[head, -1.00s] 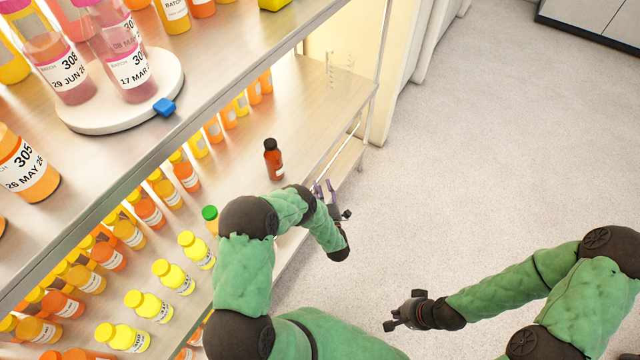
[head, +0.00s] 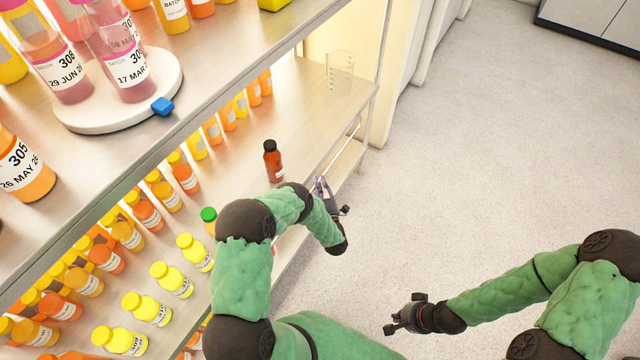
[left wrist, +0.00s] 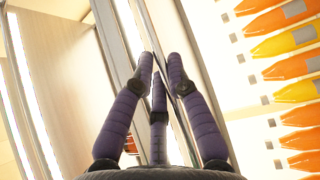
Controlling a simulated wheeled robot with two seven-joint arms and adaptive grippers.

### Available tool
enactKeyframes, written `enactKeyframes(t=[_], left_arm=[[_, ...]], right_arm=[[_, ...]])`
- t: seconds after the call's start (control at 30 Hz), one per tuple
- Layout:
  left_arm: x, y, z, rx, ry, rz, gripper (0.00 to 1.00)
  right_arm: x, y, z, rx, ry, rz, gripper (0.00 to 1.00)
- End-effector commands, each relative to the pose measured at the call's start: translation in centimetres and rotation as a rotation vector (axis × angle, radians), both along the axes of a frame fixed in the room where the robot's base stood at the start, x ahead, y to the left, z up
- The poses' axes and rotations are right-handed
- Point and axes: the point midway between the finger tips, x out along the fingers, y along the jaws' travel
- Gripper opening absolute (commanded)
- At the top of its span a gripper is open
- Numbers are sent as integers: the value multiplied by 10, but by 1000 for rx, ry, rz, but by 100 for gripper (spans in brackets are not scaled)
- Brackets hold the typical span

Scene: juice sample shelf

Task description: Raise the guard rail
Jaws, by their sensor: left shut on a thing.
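The guard rail (head: 347,146) is a thin pale bar along the front edge of the middle shelf, partly hidden by my left gripper and arm. My left gripper (head: 321,187) is at the rail, with its purple fingers closed on it. In the left wrist view, the fingers (left wrist: 160,75) close around the thin metal rail (left wrist: 147,35), which runs up between them. My right gripper (head: 392,323) is over the floor, apart from the shelf; its finger opening is too small to judge.
A brown-red bottle (head: 273,161) with a dark cap stands on the shelf just behind my left gripper. A clear beaker (head: 340,72) is farther back. Several yellow and orange bottles (head: 172,279) fill the shelf at left. The floor (head: 480,180) at right is clear.

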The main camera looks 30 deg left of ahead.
Motion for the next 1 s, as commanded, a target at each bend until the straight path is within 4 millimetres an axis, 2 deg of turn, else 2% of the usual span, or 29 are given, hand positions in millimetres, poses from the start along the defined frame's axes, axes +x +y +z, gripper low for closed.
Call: enactKeyframes(t=[0.27,0.7,1.0], left_arm=[[0,-6,4,-77,9,0,0],[-3,-27,14,-391,34,1,0],[-4,-37,18,-555,46,2,0]], right_arm=[[0,0,12,0,0,0,0],[0,0,52,0,0,0,0],[0,0,69,0,0,0,0]])
